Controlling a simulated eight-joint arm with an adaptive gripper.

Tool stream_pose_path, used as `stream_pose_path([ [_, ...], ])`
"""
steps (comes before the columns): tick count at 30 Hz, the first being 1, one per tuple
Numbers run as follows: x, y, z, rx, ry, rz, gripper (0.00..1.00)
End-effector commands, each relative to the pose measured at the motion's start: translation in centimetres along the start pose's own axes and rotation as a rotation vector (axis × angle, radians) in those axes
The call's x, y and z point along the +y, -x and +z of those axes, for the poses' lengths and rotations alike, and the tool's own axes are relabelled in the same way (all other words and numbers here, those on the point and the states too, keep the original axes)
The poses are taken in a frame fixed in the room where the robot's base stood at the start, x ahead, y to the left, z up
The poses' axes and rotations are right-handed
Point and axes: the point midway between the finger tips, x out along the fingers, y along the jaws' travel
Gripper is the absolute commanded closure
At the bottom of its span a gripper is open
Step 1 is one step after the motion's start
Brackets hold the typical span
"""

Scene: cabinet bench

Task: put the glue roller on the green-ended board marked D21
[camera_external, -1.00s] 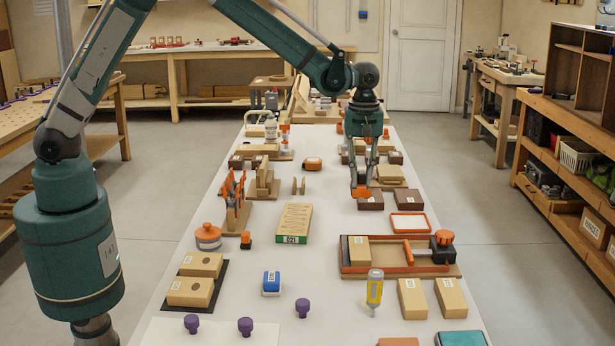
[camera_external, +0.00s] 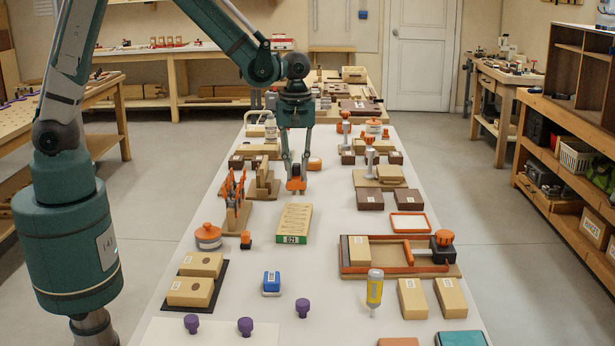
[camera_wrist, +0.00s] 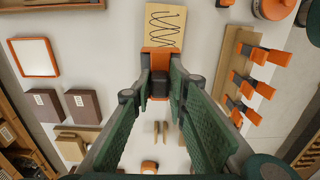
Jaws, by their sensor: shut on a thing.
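The board marked D21 (camera_external: 295,220) lies flat on the bench, with its green end nearest the outside camera. Wavy dark lines run across its tan top, which shows at the top of the wrist view (camera_wrist: 165,22); its green end is out of that view. My gripper (camera_external: 297,180) is shut on the glue roller (camera_external: 296,185), an orange piece with a dark part, also seen between the fingertips in the wrist view (camera_wrist: 160,62). The roller hangs just beyond the board's far end. In the wrist view it overlaps the board's near edge; its exact height is unclear.
Orange clamps on a wooden stand (camera_external: 236,205) are left of the board, with an orange-lidded pot (camera_external: 208,236) nearby. Brown blocks (camera_external: 370,199) and an orange-rimmed tray (camera_external: 409,222) lie to the right.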

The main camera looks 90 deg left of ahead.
Motion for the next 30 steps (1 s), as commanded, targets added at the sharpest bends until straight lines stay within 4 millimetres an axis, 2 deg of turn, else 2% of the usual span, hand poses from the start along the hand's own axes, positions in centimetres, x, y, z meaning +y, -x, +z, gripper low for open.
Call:
stream_pose_path([
  [4,-0.5,0.1,0.1,0.000,0.000,0.000,0.96],
  [17,-0.5,-0.4,0.1,0.000,0.000,0.000,0.96],
  [30,-0.5,-5.3,0.1,0.000,0.000,0.000,0.96],
])
